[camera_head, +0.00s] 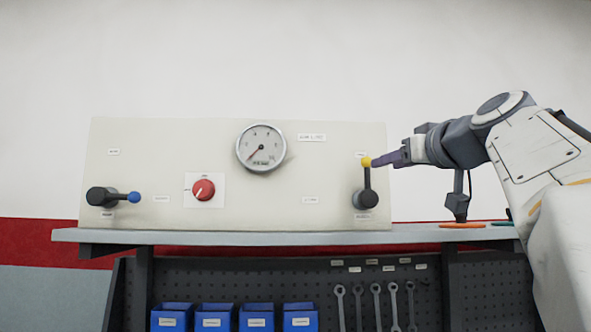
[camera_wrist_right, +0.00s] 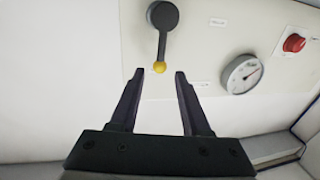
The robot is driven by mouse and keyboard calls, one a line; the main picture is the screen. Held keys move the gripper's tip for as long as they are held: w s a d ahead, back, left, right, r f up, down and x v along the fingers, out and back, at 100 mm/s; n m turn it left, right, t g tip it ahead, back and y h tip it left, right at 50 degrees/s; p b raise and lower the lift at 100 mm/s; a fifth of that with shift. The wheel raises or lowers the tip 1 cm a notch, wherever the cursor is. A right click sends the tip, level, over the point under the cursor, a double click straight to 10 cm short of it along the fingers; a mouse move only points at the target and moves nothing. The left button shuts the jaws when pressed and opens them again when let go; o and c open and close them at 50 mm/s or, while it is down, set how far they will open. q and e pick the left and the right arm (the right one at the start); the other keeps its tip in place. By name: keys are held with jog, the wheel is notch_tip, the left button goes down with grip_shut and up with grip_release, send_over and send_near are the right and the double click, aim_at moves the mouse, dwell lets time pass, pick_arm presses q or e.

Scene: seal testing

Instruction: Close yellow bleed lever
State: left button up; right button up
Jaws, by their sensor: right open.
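The yellow bleed lever (camera_head: 367,176) is on the right part of the cream panel. Its black arm points straight up from a round black hub, with a yellow ball at the top. My right gripper (camera_head: 376,161) comes in from the right with its fingers at the height of the yellow ball. In the right wrist view the lever (camera_wrist_right: 161,45) shows with its yellow ball between the two open fingertips (camera_wrist_right: 158,73). Whether a finger touches the ball I cannot tell. My left gripper is not in view.
The panel (camera_head: 225,140) also carries a round gauge (camera_head: 261,148), a red knob (camera_head: 204,189) and a blue-tipped lever (camera_head: 115,197) pointing right. It stands on a grey shelf (camera_head: 250,238). Blue bins (camera_head: 214,318) and several wrenches (camera_head: 376,305) are below. The space above the panel is clear.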

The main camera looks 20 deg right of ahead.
aim_at(368, 167)
jog(key=w+p, duration=0.4)
jog(key=w, duration=0.4)
jog(key=shift+w+d, duration=0.15)
jog(key=shift+w, duration=0.5)
jog(key=shift+c, duration=0.4)
grip_shut()
jog(key=shift+s+r, duration=0.1)
jog(key=shift+r, duration=0.15)
